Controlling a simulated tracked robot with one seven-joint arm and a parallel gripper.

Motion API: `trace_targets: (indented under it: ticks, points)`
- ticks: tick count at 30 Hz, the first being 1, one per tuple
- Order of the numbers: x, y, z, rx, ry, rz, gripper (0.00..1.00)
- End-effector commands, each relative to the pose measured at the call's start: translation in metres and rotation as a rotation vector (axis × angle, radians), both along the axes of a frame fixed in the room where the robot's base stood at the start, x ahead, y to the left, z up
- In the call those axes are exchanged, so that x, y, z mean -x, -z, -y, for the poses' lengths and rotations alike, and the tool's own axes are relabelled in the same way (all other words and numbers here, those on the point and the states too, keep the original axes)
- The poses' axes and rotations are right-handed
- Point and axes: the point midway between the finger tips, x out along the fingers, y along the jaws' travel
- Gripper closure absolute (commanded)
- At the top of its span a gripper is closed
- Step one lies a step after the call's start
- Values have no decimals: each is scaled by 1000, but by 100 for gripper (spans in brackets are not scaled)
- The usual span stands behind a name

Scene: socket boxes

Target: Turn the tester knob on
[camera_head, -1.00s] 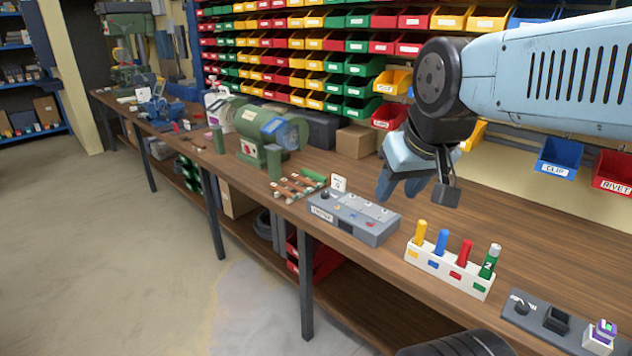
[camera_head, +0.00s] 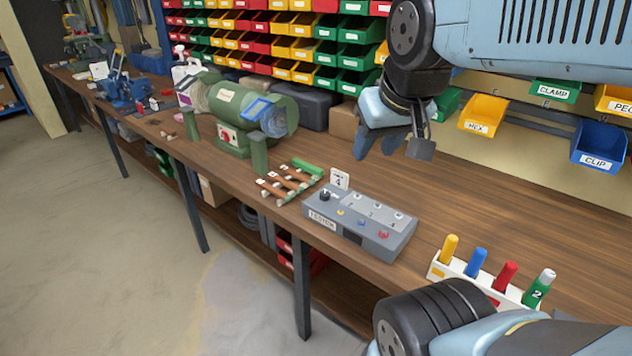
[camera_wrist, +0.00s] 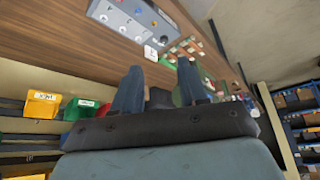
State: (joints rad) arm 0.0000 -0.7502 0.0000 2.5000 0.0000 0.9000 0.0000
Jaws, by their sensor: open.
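In the wrist view the tester (camera_wrist: 155,25) lies at the top, beyond my open fingers (camera_wrist: 158,80). The knob's setting is too small to read.
A white rack (camera_head: 470,281) with several coloured cylinders stands right of the tester. A board with copper-coloured bars (camera_head: 290,183) lies left of it, then a green grinder (camera_head: 238,115). Hanging bins (camera_head: 483,115) line the wall behind. Bare bench lies behind the tester.

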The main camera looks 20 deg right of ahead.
Motion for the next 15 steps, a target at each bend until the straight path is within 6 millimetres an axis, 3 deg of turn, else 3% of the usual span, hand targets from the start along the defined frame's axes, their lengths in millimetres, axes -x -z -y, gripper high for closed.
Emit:
trace_targets:
  ticks: [6,11,15]
  points:
    - [-4,-1,0,-3,2,-8,42]
    - [-24,0,0,-15,11,-48,42]
    - [-51,3,1,-30,28,-100,42]
